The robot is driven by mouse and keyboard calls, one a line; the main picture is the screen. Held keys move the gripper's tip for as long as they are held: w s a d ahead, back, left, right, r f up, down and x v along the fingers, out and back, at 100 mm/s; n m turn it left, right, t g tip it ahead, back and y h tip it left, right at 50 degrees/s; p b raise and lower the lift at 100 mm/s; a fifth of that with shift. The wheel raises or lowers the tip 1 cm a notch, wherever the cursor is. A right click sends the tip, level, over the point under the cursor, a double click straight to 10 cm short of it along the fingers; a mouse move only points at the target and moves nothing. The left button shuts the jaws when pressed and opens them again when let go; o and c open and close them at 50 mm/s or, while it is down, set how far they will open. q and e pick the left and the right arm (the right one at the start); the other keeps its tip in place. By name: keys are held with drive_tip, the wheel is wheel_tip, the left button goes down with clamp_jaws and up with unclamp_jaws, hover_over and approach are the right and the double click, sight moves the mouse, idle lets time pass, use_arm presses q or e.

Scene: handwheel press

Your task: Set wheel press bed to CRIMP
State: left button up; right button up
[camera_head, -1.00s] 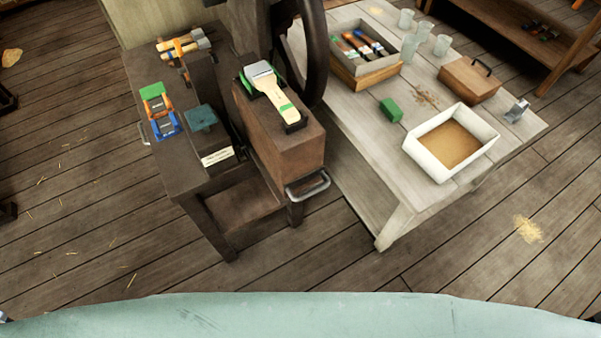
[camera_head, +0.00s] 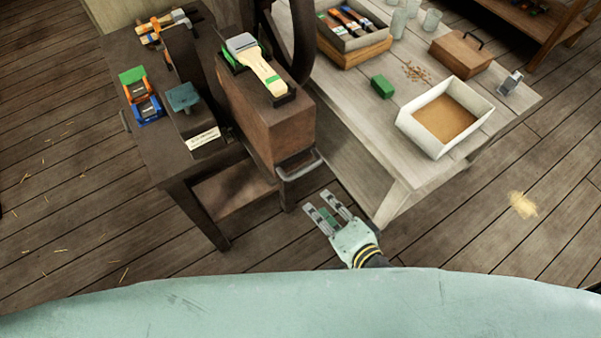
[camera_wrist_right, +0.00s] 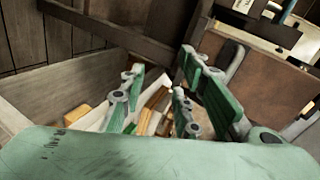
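The press is a brown wooden body (camera_head: 265,125) on a dark bench, with a large dark handwheel (camera_head: 303,45) behind it, cut off by the top edge. A metal loop handle (camera_head: 299,166) sticks out low on its front. A small teal-topped part (camera_head: 183,97) with a white label (camera_head: 203,138) stands to its left; the label is unreadable. My right gripper (camera_head: 318,201) is open and empty, below the loop handle and apart from it in the picture. Its spread green fingers (camera_wrist_right: 160,70) show in the right wrist view. My left gripper is not in view.
A pale table (camera_head: 345,130) on the right holds a white tray (camera_head: 483,125), a green block (camera_head: 381,86), a brown case (camera_head: 461,53) and a brush box (camera_head: 352,52). Tools lie on the dark bench (camera_head: 190,160). The floor in front is clear.

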drive_tip(key=m+t+y, duration=0.1)
drive_tip(key=m+t, duration=0.1)
approach(301, 171)
drive_tip(key=w+a+f, duration=0.1)
drive_tip(key=w, duration=0.1)
drive_tip(key=p+x, duration=0.1)
drive_tip(key=x, duration=0.7)
drive_tip(key=shift+s+f, duration=0.1)
drive_tip(key=c, duration=0.7)
drive_tip(key=shift+f, duration=0.1)
clamp_jaws()
drive_tip(key=shift+s+f, duration=0.1)
